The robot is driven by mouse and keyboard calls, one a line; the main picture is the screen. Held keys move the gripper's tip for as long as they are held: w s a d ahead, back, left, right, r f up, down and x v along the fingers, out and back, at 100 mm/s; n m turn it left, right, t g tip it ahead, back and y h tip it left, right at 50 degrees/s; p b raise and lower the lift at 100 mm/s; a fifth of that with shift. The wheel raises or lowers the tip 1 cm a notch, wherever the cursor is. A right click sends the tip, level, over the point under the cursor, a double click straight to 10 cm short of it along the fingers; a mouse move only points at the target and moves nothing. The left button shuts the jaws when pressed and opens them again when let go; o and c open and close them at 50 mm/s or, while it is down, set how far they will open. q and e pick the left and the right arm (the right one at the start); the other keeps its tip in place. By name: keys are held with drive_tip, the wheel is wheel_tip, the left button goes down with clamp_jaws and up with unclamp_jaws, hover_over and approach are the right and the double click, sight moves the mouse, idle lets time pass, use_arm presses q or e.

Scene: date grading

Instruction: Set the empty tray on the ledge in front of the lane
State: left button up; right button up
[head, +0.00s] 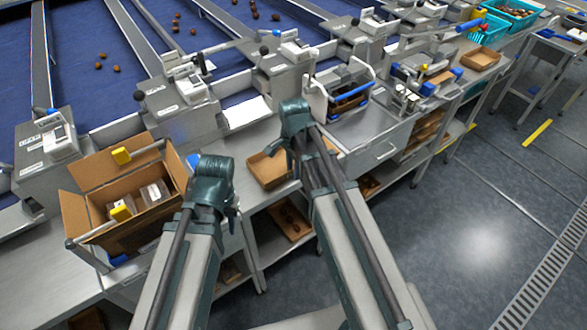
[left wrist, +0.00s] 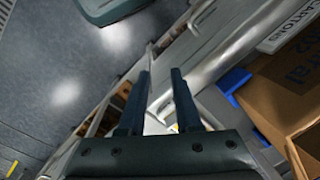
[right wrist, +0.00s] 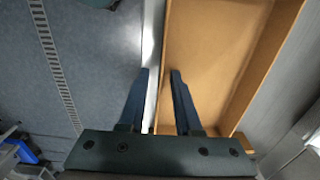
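An empty brown tray (head: 262,178) sits at the front edge of the metal bench in the head view, between my two arms. My right gripper (head: 293,150) is over its right side and hides part of it. In the right wrist view the tray (right wrist: 215,60) looks bare inside, and its side wall lines up with the gap between the open fingers (right wrist: 159,95). I cannot tell whether they touch it. My left gripper (head: 232,205) is left of the tray, in front of the bench. Its fingers (left wrist: 158,95) are open and empty in the left wrist view.
An open cardboard box (head: 165,200) with cartons stands on the bench at the left. A white sheet (head: 247,111) lies behind the tray. A metal caddy with a blue handle (head: 351,94) stands to its right. A tray of dates (head: 280,226) is on the shelf below. Blue lanes (head: 80,30) run behind.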

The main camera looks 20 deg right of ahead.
drive_tip(key=shift+r, duration=0.15)
wheel_tip(320, 180, up, 12)
drive_tip(key=p, duration=1.2)
drive_tip(key=s+a+n+h, duration=0.1)
drive_tip(key=s+a+n, duration=0.9)
drive_tip(key=s+n, duration=0.4)
drive_tip(key=n, duration=0.3)
drive_tip(key=shift+s+a+n, duration=0.15)
drive_tip(key=shift+a+n, duration=0.1)
drive_tip(key=shift+n, duration=0.15)
wheel_tip(320, 180, down, 2)
drive_tip(key=shift+f+b, duration=0.1)
drive_tip(key=shift+b, duration=0.85)
